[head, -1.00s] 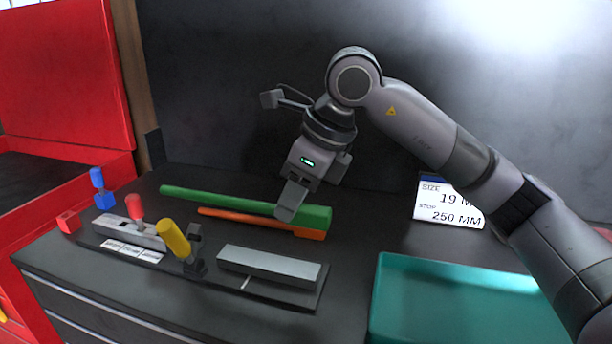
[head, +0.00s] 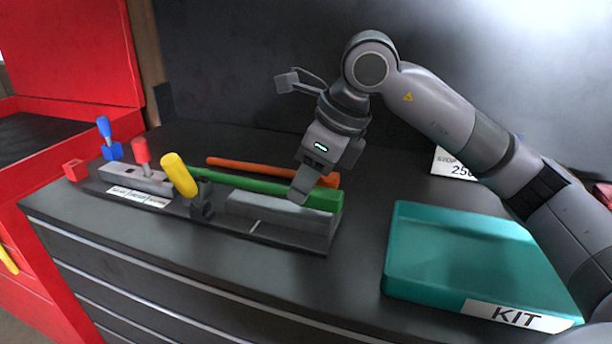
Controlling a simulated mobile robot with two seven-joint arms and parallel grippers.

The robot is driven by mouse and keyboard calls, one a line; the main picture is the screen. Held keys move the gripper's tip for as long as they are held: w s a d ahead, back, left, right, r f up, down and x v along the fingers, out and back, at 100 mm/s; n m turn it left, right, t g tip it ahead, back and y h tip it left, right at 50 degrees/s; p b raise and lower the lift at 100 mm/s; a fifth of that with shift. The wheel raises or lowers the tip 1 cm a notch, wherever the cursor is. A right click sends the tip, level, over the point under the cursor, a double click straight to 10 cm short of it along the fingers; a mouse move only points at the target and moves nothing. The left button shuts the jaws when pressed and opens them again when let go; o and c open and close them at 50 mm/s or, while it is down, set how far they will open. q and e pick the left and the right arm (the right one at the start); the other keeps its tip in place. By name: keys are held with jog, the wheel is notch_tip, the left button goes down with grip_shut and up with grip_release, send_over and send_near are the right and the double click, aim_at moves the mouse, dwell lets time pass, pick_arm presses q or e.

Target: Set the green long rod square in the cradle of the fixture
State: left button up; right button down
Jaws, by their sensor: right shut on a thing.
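The green long rod (head: 245,186) lies level along the back of the fixture's grey block (head: 265,209). Its right end stands out past my right gripper (head: 300,194), which is shut on the rod near that end. From this angle I cannot tell whether the rod is above the block or behind it, nor whether they touch. The rod's left part passes behind the yellow-handled clamp (head: 180,176). The fixture's dark base plate (head: 287,236) lies along the front of the bench. My left gripper is not in view.
An orange rod (head: 240,164) lies on the bench behind the green one. A red handle (head: 140,152) and a blue handle (head: 104,130) rise at the fixture's left. A teal KIT tray (head: 395,250) is at the right. A label card (head: 452,165) stands behind it.

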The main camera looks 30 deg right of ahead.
jog(key=shift+f, duration=0.5)
jog(key=shift+f+b, duration=0.25)
jog(key=shift+b, duration=0.2)
jog(key=c, duration=0.8)
grip_release()
jog(key=v, duration=0.7)
jog(key=shift+r, duration=0.1)
